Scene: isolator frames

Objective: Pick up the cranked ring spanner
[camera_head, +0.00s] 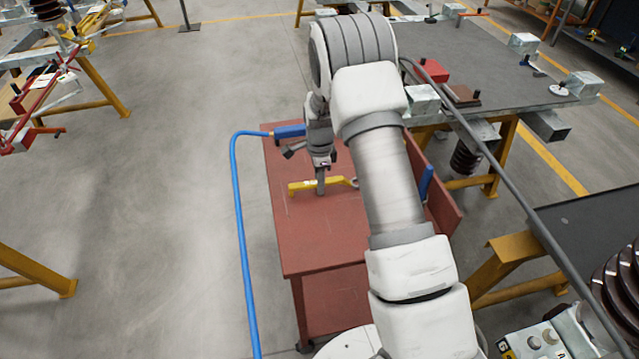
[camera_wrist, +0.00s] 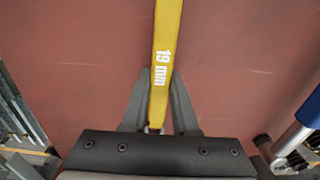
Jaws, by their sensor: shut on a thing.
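The cranked ring spanner (camera_head: 300,186) is a yellow bar lying across the red-brown table top in the head view. A metal ring end shows at its right, next to my arm. In the wrist view the spanner (camera_wrist: 168,35) runs from the top edge down between the fingers, with "19 mm" printed on it. My gripper (camera_head: 320,189) points down over the table and is shut on the spanner's shank. Its two dark fingers (camera_wrist: 160,92) lie on either side of the bar in the wrist view. I cannot tell whether the spanner touches the table.
The red-brown table (camera_head: 310,240) is mostly bare around the spanner. A blue object (camera_head: 427,182) stands at the right edge. A grey workbench (camera_head: 480,65) with metal blocks stands behind. Open floor (camera_head: 170,200) lies left.

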